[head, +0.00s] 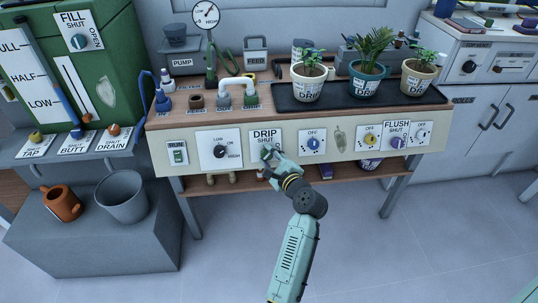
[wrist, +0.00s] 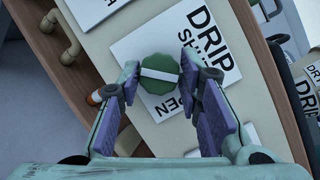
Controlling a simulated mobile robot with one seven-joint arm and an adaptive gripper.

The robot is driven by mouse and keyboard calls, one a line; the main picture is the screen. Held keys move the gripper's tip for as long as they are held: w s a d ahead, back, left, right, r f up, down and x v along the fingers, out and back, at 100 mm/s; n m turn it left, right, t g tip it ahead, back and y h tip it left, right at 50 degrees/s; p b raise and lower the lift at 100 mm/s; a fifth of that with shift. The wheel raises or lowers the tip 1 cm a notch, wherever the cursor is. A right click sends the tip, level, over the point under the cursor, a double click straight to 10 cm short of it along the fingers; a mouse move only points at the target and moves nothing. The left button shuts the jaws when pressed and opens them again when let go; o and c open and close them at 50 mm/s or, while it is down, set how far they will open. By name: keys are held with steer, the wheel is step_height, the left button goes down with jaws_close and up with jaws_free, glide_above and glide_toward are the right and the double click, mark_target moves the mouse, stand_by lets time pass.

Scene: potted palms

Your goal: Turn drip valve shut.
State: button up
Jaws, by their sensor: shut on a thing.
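The drip valve is a round green knob (wrist: 160,74) with a white stripe across its face. It sits on a white plate (wrist: 130,47) lettered DRIP, SHUT and OPEN. In the wrist view the stripe lies between the SHUT and OPEN words, lined up with neither. My gripper (wrist: 158,78) is shut on the knob, one finger on each side. In the head view my gripper (head: 270,154) is at the DRIP plate (head: 265,137) on the bench front and covers most of the knob and the OPEN word.
A LOW/HIGH dial (head: 219,151) is left of the DRIP plate, a blue OFF knob (head: 313,143) right of it. Yellow (head: 369,139) and purple FLUSH (head: 396,142) knobs are farther right. Potted plants stand on a black tray (head: 340,101) above. The floor (head: 400,250) in front is clear.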

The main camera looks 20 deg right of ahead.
steer(key=n+p, duration=0.1)
steer(key=n+g+p, duration=0.1)
steer(key=n, duration=0.3)
steer(key=shift+r+g+p, duration=0.3)
steer(key=shift+g+p, duration=0.1)
steer(key=shift+f+n+g+p, duration=0.1)
steer(key=shift+n+g+p, duration=0.5)
steer(key=shift+n, duration=0.9)
steer(key=o, duration=1.1)
steer(key=shift+o, duration=0.2)
steer(key=v, duration=1.2)
